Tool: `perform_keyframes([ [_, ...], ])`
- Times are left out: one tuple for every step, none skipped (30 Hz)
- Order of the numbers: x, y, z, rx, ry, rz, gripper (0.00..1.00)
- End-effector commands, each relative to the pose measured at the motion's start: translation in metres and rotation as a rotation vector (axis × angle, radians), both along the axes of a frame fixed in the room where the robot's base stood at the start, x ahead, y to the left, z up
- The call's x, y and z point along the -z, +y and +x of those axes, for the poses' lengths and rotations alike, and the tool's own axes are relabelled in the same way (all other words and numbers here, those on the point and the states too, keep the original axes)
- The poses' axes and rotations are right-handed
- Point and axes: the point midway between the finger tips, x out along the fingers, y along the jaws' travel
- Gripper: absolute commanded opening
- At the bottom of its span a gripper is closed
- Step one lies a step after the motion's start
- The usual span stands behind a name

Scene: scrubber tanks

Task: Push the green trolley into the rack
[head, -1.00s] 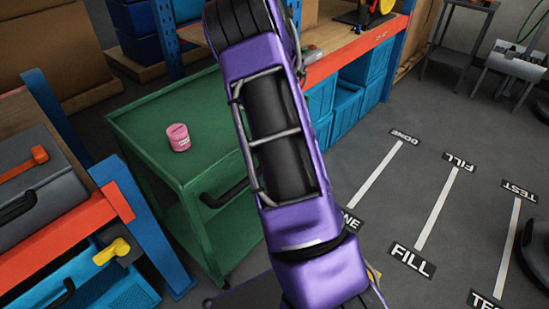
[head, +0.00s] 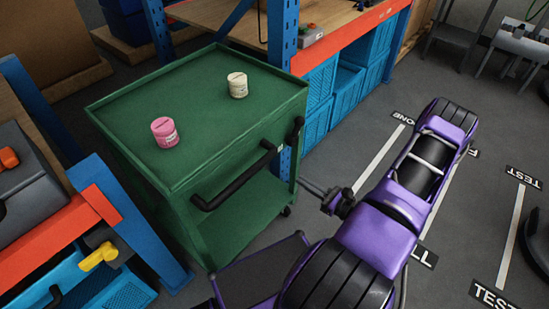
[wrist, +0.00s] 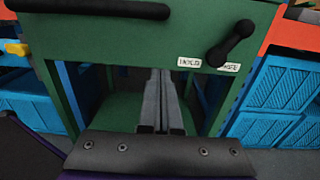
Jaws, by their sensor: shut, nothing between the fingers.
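The green trolley (head: 190,110) stands between two blue-and-orange rack frames, its front towards me. A pink tub (head: 164,132) and a cream tub (head: 237,85) stand on its top. Its front has a black bar handle (head: 235,178) and a black lever (head: 295,132). In the wrist view the lever (wrist: 230,42) leans up to the right, by two small labels that seem to read HOLD and FREE. My gripper (head: 308,185) is right of the trolley's front in the head view. In the wrist view my gripper (wrist: 161,75) is shut and empty, pointing at the trolley's open front below the handle; contact is unclear.
The left rack's blue post (head: 130,215) is close to the trolley's left side. The right rack's post (head: 285,80) and blue crates (head: 318,100) are beside its right side.

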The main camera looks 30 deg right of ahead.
Motion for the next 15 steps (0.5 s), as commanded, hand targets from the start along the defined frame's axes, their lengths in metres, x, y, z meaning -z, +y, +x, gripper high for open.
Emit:
perform_keyframes([
  [0.000, -0.001, 0.001, 0.014, -0.005, 0.005, 0.00],
  [0.000, 0.000, 0.002, 0.018, -0.006, 0.006, 0.00],
  [0.000, 0.000, 0.005, 0.019, -0.007, 0.006, 0.00],
  [0.000, 0.002, 0.007, 0.019, -0.008, 0.005, 0.00],
  [0.000, 0.003, 0.011, 0.018, -0.008, 0.005, 0.00],
  [0.000, 0.005, 0.016, 0.016, -0.007, 0.005, 0.00],
  [0.000, 0.008, 0.020, 0.015, -0.007, 0.005, 0.00],
  [0.000, 0.010, 0.025, 0.015, -0.006, 0.005, 0.00],
  [0.000, 0.013, 0.033, 0.014, -0.007, 0.005, 0.00],
  [0.000, 0.015, 0.039, 0.013, -0.007, 0.005, 0.00],
  [0.000, 0.018, 0.045, 0.013, -0.007, 0.005, 0.00],
  [0.000, 0.021, 0.053, 0.013, -0.007, 0.004, 0.00],
  [0.000, 0.024, 0.060, 0.013, -0.006, 0.004, 0.00],
  [0.000, 0.026, 0.066, 0.012, -0.006, 0.004, 0.00],
  [0.000, 0.030, 0.073, 0.013, -0.007, 0.005, 0.00],
])
